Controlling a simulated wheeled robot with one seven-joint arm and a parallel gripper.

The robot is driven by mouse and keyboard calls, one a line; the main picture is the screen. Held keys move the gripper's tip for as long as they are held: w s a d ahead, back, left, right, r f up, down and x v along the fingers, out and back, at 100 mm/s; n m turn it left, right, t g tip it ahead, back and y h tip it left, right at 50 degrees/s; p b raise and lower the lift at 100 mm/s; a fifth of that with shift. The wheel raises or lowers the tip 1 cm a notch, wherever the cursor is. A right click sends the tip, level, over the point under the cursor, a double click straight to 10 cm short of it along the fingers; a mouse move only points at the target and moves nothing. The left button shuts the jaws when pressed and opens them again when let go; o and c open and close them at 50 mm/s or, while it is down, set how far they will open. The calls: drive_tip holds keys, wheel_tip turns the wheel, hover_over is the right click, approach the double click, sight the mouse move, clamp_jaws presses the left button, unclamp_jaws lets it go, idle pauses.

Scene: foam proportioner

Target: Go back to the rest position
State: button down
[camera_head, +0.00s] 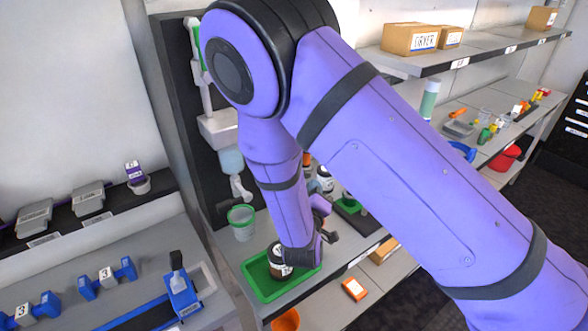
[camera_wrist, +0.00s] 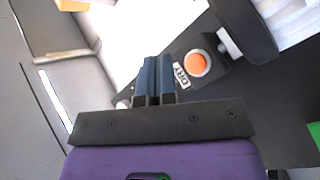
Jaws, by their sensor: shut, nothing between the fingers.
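My gripper (camera_wrist: 154,80) is shut in the wrist view, with its two dark blue fingers together and nothing between them. Its fingers point toward the upper part of that view, beside a dark box with an orange round button (camera_wrist: 197,62) and a white label. I cannot tell whether they touch the box. In the head view my purple arm reaches down over the bench, and my fingers cannot be made out there.
A grey cup with a green rim (camera_head: 242,224) stands behind the tray, under a wall-mounted dispenser (camera_head: 216,130). Blue dumbbell-shaped pieces (camera_head: 106,278) lie on the left bench. Cardboard boxes (camera_head: 410,39) sit on the upper right shelf. An orange item (camera_head: 354,289) is on the lower shelf.

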drive_tip(key=shift+w+r, duration=0.1)
idle(0.3)
drive_tip(key=d+r+m+g+y, duration=0.3)
drive_tip(key=d+r+g, duration=0.15)
drive_tip(key=r, duration=0.55)
drive_tip(key=d+r+m+g+y, duration=0.3)
drive_tip(key=d+r+g, duration=0.15)
drive_tip(key=r, duration=0.55)
drive_tip(key=s+d+r+g, duration=0.1)
drive_tip(key=s+d+r, duration=0.2)
drive_tip(key=s, duration=0.6)
drive_tip(key=s+d+r+m+g+h, duration=0.1)
drive_tip(key=s+d+r, duration=0.3)
drive_tip(key=s+d, duration=0.3)
drive_tip(key=s+d+r+g+h, duration=0.1)
drive_tip(key=s+d, duration=0.4)
drive_tip(key=s, duration=0.6)
wheel_tip(320, 180, up, 2)
drive_tip(key=shift+s+d+r+g, duration=0.15)
drive_tip(key=shift+d+r+g, duration=0.1)
drive_tip(key=shift+g, duration=0.35)
idle(0.8)
